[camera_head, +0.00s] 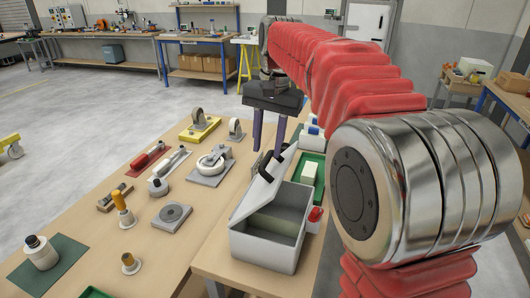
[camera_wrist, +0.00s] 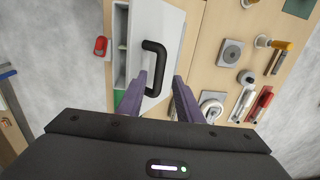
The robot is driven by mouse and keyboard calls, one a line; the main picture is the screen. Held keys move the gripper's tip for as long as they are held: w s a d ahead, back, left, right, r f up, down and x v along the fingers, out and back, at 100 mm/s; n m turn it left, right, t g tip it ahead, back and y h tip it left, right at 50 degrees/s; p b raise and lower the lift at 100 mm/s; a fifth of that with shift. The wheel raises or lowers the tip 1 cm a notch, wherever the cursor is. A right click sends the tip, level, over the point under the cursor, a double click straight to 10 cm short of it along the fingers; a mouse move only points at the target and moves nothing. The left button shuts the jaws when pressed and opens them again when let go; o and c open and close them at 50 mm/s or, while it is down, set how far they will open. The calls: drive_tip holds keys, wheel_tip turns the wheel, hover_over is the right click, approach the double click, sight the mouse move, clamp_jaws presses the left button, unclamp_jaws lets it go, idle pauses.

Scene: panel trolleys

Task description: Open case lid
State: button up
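The light grey case (camera_head: 268,248) stands at the near right part of the table, and its inside shows. Its lid (camera_head: 259,194) is raised at a tilt, partly open. A black handle (camera_head: 268,168) is on the lid's outer face; the wrist view shows this handle (camera_wrist: 161,55) as a C-shaped bar on the pale lid (camera_wrist: 169,20). My gripper (camera_head: 270,138) is just above the lid's raised end. In the wrist view its two purple fingers (camera_wrist: 158,98) are apart, with the handle's lower end between them. I cannot tell whether they touch it.
Left of the case lie a grey plate with a round disc (camera_head: 172,216), caster wheels (camera_head: 212,163), a red-handled tool (camera_head: 148,158) and other tools. A green tray (camera_head: 319,178) and a red item (camera_head: 315,214) are close on its right. My arm fills the right side.

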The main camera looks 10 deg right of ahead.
drive_tip(key=shift+w+a+f, duration=0.1)
drive_tip(key=shift+f, duration=1.35)
clamp_jaws()
drive_tip(key=shift+a, duration=0.15)
